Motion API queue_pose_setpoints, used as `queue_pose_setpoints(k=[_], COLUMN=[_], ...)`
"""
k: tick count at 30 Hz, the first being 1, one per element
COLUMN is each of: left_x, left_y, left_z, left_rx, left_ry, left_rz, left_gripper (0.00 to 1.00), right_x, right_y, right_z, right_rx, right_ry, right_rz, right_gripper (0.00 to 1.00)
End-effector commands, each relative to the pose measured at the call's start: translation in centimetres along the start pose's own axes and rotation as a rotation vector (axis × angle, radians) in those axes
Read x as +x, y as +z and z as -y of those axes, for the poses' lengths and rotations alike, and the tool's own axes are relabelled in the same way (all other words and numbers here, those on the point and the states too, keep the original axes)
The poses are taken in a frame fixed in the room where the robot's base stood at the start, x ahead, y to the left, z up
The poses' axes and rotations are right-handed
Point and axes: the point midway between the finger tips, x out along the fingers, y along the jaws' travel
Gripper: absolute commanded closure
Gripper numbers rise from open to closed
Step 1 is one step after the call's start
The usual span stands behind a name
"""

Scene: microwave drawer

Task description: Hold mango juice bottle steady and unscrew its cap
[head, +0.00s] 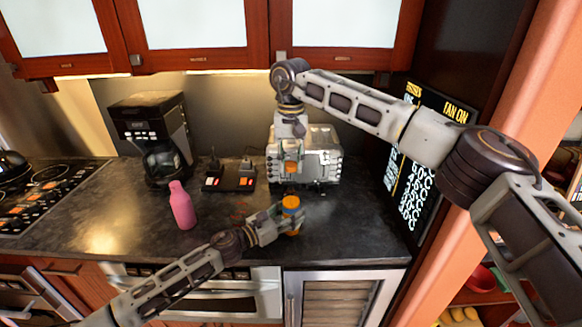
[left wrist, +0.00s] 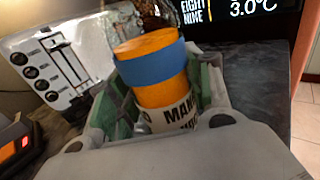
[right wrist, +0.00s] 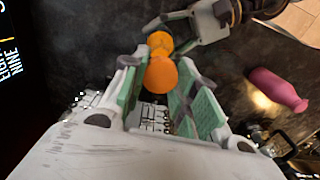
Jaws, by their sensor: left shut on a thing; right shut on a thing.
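The mango juice bottle (head: 291,228) stands upright near the front of the dark counter. Its orange upper part has a blue band, and a white label with black letters shows in the left wrist view (left wrist: 162,88). My left gripper (head: 279,222) is shut around the bottle from the left. My right gripper (head: 291,161) points down above and behind the bottle. It is shut on an orange cap (right wrist: 160,74), which also shows in the head view (head: 291,168). The cap is apart from the bottle, with a gap between them in the head view. The bottle's opening is not clear.
A silver toaster (head: 320,160) stands behind my right gripper. A pink bottle (head: 182,206) stands to the left, with a black coffee maker (head: 152,140) behind it. A dark device with red lights (head: 230,177) lies between. A black text screen (head: 405,195) is at right.

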Motion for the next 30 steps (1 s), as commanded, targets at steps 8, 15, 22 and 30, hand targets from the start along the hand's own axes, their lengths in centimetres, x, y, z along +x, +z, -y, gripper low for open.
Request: queue_pose_setpoints(k=[8,15,22,30], left_x=[-0.01,-0.01,0.00,-0.63], left_y=[-0.01,0.00,0.01,-0.05], left_z=[-0.04,-0.02,0.00,-0.02], left_rx=[0.000,0.000,0.000,0.000], left_ry=[0.001,0.000,0.000,0.000], left_rz=[0.000,0.000,0.000,0.000], left_gripper=[0.47,0.24,0.24,0.24], right_x=[-0.08,-0.07,-0.06,-0.06], right_y=[0.00,0.00,-0.01,-0.01], right_z=[0.01,0.01,0.01,0.00], right_rx=[0.000,0.000,0.000,0.000], right_ry=[0.000,0.000,0.000,0.000], right_rz=[0.000,0.000,0.000,0.000], right_gripper=[1.00,1.00,1.00,1.00])
